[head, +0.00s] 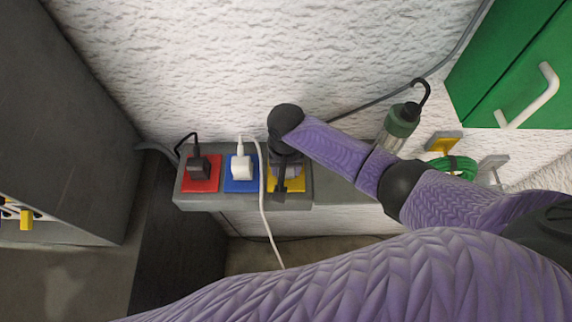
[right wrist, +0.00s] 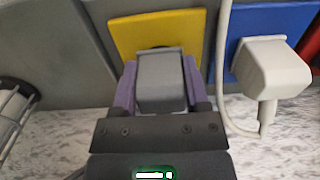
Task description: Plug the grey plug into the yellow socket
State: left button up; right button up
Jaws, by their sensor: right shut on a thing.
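The yellow socket (head: 298,185) is the rightmost of three coloured sockets on a grey strip in the head view, partly covered by my right gripper (head: 285,172). In the right wrist view, the grey plug (right wrist: 160,80) sits between the two purple fingers of my right gripper (right wrist: 158,88), which is shut on it. The plug is in front of the lower middle of the yellow socket (right wrist: 185,32). A dark bit of the socket's opening shows just above the plug. I cannot tell whether the plug's pins are in. My left gripper is out of view.
A black plug (head: 199,168) is in the red socket and a white plug (head: 241,167) in the blue one; its white cable hangs close beside my gripper. A caged lamp (head: 402,122), green cable coil (head: 456,167) and green cabinet (head: 505,65) are to the right.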

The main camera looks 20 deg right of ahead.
jog(key=shift+f, duration=0.3)
jog(key=o, duration=1.3)
jog(key=shift+c, duration=0.2)
jog(key=shift+r, duration=0.1)
notch_tip(320, 180, up, 10)
jog(key=shift+f+p, duration=0.1)
jog(key=shift+p, duration=1.1)
